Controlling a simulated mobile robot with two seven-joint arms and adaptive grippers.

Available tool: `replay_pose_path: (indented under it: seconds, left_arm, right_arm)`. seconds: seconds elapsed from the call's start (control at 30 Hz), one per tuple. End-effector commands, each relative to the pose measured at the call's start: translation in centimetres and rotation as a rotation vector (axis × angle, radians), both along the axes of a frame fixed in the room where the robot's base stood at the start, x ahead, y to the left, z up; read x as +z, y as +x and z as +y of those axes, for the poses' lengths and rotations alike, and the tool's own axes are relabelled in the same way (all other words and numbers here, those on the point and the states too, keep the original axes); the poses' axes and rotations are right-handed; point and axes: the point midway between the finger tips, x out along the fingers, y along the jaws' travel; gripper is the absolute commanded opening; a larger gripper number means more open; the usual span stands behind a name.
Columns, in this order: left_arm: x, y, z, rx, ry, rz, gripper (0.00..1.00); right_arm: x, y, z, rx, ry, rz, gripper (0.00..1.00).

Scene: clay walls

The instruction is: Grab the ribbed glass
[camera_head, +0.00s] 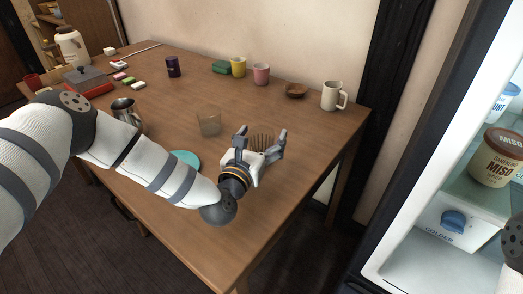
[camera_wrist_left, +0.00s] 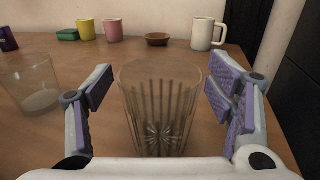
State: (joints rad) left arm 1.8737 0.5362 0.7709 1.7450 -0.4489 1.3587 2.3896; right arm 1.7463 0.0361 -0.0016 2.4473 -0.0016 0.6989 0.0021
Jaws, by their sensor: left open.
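The ribbed glass (camera_wrist_left: 160,105) is clear with vertical ribs and stands upright on the wooden table. In the left wrist view it is between the two fingers of my left gripper (camera_wrist_left: 160,108), with a gap on each side. In the head view the ribbed glass (camera_head: 262,142) shows partly behind my left gripper (camera_head: 262,143). My left gripper is open and holds nothing. The base of the glass is partly hidden by the gripper body. My right gripper is not in view.
Another clear glass (camera_head: 209,123) stands to the left, near a teal disc (camera_head: 185,159) and a metal pitcher (camera_head: 127,113). A white mug (camera_head: 333,96), a brown bowl (camera_head: 295,90), a pink cup (camera_head: 261,74) and a yellow cup (camera_head: 238,67) stand at the back. An open fridge (camera_head: 440,225) is at right.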

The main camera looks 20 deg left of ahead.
Motion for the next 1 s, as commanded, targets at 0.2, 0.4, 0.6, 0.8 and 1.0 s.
replay_pose_path:
  seconds: [0.2, 0.4, 0.6, 0.8, 1.0]
  left_arm:
    - [0.0, 0.0, 0.0, 0.0, 0.0, -0.001, 0.36]
    - [0.1, 0.0, 0.0, 0.0, 0.001, -0.002, 0.18]
    - [0.4, 0.0, 0.0, 0.0, 0.0, -0.003, 0.18]
    - [3.8, 0.0, 0.1, 0.001, -0.002, -0.01, 0.18]
    - [9.6, -4.6, -1.0, -0.003, -0.004, -0.014, 0.18]
  right_arm:
    - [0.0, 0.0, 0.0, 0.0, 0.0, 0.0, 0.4]
    - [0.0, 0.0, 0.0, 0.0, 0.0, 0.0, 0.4]
    - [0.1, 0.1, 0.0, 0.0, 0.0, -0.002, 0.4]
    - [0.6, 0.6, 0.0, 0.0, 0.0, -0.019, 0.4]
    - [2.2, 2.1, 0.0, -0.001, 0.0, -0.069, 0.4]
